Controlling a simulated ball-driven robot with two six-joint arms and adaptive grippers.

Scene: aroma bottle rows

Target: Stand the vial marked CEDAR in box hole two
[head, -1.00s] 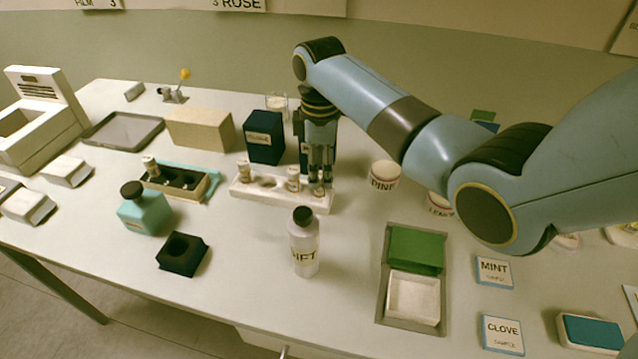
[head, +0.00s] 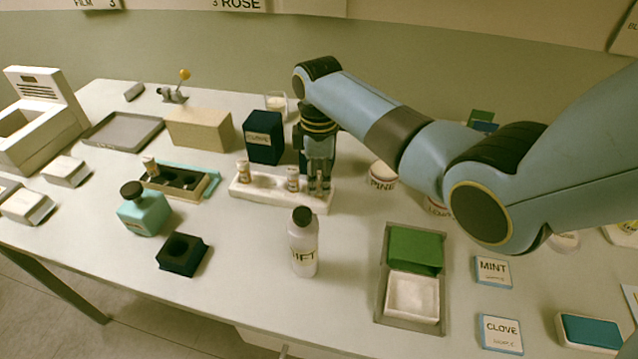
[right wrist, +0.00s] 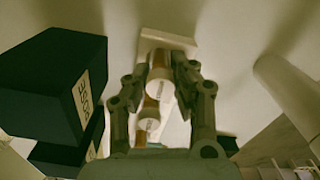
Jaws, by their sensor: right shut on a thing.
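A white rack (head: 255,191) on the table holds small cork-coloured vials, one at its left end (head: 242,171) and one near its middle (head: 292,178). My right gripper (head: 319,188) points down at the rack's right end. In the right wrist view its fingers (right wrist: 160,78) are shut on a vial (right wrist: 160,84), with another vial (right wrist: 151,119) close by. The held vial is hidden in the head view, and no vial label is readable. A tan box with dark holes (head: 190,193) stands left of the rack, with a vial (head: 150,166) in its left hole. My left gripper is out of view.
A dark blue box (head: 264,138) stands behind the rack, and a white bottle (head: 303,245) in front. A teal bottle (head: 144,212) and a dark holed block (head: 182,255) stand before the tan box. A PINE jar (head: 382,175) is right of the gripper.

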